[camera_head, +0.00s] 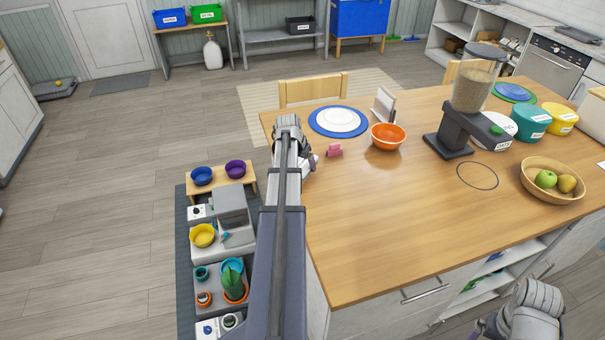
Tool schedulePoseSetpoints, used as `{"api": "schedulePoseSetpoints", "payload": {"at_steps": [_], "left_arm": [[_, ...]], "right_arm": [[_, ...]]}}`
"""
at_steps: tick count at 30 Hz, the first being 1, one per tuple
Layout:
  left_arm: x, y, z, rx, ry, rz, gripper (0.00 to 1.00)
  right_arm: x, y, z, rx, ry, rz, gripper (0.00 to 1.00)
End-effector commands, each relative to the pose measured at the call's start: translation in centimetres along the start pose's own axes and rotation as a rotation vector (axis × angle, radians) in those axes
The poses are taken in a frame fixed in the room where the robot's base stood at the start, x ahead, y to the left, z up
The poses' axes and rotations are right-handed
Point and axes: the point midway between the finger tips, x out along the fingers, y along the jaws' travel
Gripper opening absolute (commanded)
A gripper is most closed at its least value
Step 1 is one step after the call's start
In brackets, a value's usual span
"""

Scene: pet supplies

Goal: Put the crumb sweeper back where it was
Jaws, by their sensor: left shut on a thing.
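My left arm reaches up the middle of the view, and its gripper (314,161) is at the left edge of the wooden table (400,240). The gripper is mostly hidden behind my forearm and wrist. A small pink object (334,150), likely the crumb sweeper, is right at its fingertips, and the gripper is shut on it. I cannot tell whether the pink object touches the tabletop. Of my right arm only grey links show at the bottom right; its gripper is out of view.
An orange bowl (388,137), a blue-rimmed plate (338,121) and a pale upright holder (384,105) stand near the pink object. A dispenser (470,100), a dark ring outline (477,176) and a fruit bowl (553,184) are farther right. The table's front middle is clear.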

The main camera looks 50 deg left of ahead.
Motion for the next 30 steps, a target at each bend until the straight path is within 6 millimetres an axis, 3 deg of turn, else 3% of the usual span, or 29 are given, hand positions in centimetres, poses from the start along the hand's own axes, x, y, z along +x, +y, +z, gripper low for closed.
{"api": "schedulePoseSetpoints", "payload": {"at_steps": [8, 21, 22, 26, 30], "left_arm": [[3.3, 0.0, 1.4, 0.0, 0.0, 0.0, 0.33], [3.6, 0.0, 1.5, 0.0, 0.0, 0.0, 0.33], [3.5, 0.0, 1.4, 0.0, 0.0, 0.0, 0.87], [3.4, 0.0, 1.4, 0.0, 0.0, 0.0, 1.0], [3.4, 0.0, 1.4, 0.0, 0.0, 0.0, 1.0]], "right_arm": [[3.5, -0.3, -0.2, 0.0, 0.0, 0.0, 1.0], [3.8, -0.4, -0.2, 0.0, 0.0, 0.0, 1.0], [3.7, -0.3, -0.2, 0.0, 0.0, 0.0, 1.0], [3.6, -0.3, -0.2, 0.0, 0.0, 0.0, 1.0], [3.6, -0.3, -0.2, 0.0, 0.0, 0.0, 1.0]]}}
